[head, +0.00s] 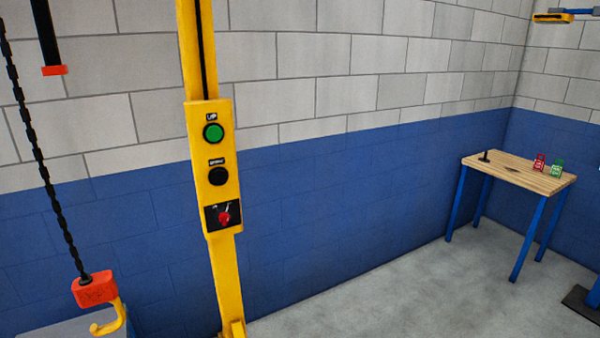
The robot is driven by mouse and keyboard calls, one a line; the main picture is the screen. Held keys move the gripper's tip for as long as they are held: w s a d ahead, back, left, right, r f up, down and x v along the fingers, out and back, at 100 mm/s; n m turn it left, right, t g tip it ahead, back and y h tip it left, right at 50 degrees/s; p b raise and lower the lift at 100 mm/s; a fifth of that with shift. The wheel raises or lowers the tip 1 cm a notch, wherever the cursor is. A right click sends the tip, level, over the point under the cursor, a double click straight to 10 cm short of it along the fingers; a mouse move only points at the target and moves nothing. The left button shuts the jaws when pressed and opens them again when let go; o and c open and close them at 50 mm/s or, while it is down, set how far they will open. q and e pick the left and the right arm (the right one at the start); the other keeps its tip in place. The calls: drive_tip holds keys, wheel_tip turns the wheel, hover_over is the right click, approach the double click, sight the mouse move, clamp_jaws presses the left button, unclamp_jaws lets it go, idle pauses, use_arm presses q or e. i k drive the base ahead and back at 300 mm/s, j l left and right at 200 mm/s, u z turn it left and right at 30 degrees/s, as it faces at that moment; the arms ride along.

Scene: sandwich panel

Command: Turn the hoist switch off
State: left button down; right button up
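The hoist switch (223,217) is a red knob on a dark plate at the bottom of a yellow control box (201,187). Small markings sit above the knob; I cannot read its setting. Above it on the same box are a black round button (218,176) and a green round button (213,133) labelled UP. The box is fixed to a yellow post (226,280) left of the picture's middle. Neither of my grippers shows in the head view.
A black chain (55,190) hangs at the left with a red block (95,289) and a yellow hook (112,320). A wooden-topped table (520,173) with blue legs stands at the right, holding red (539,162) and green (557,170) tags. The floor between is clear.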

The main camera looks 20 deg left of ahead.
sight(222, 216)
drive_tip(key=l+u, duration=0.15)
drive_tip(key=u, duration=1.45)
